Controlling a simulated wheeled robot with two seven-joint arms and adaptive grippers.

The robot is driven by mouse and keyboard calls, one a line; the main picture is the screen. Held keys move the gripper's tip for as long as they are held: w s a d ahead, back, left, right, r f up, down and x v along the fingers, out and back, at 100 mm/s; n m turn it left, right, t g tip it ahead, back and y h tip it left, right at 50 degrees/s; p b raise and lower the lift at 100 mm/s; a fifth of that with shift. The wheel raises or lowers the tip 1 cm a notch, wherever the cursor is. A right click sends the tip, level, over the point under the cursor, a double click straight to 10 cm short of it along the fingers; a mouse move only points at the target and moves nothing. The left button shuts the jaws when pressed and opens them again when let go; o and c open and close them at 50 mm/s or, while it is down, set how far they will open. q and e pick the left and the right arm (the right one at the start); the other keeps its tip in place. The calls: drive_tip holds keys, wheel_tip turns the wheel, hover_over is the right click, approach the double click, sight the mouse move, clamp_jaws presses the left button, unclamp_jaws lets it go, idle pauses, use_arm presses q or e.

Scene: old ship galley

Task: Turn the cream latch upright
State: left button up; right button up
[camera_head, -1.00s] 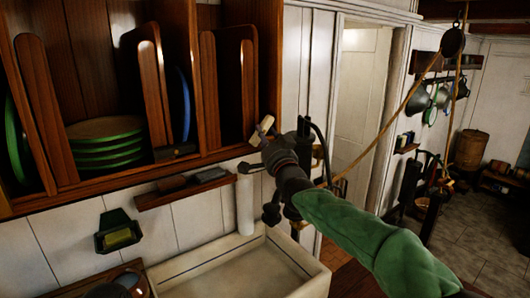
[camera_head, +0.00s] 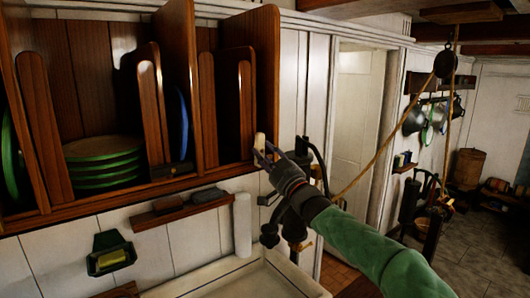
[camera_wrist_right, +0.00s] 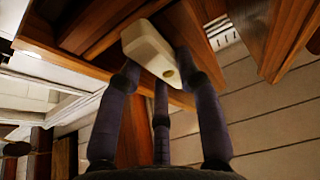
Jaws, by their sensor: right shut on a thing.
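The cream latch (camera_head: 260,141) is a small pale block on the right end post of the wooden plate rack, at its lower front edge. It stands close to upright in the head view. In the right wrist view the latch (camera_wrist_right: 152,46) sits against the wood, with a small round hole near its lower end. My right gripper (camera_head: 265,156), on the green-sleeved arm, is shut on the latch. Its dark fingers (camera_wrist_right: 158,66) reach up on both sides of the latch and partly hide its sides. My left gripper is not in view.
The wooden rack holds a stack of green-rimmed plates (camera_head: 104,162). Below it are a small shelf (camera_head: 160,216), a soap holder (camera_head: 110,256) and a pale sink (camera_head: 262,284). A paper-like white roll (camera_head: 242,225) hangs beside them. A rope (camera_head: 385,140) hangs to the right.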

drive_tip(key=shift+f+n, duration=0.2)
drive_tip(key=shift+n, duration=0.2)
drive_tip(key=o, duration=1.1)
drive_tip(key=shift+r, duration=0.1)
drive_tip(key=shift+o, duration=0.2)
drive_tip(key=v, duration=1.2)
drive_tip(key=shift+w, duration=0.15)
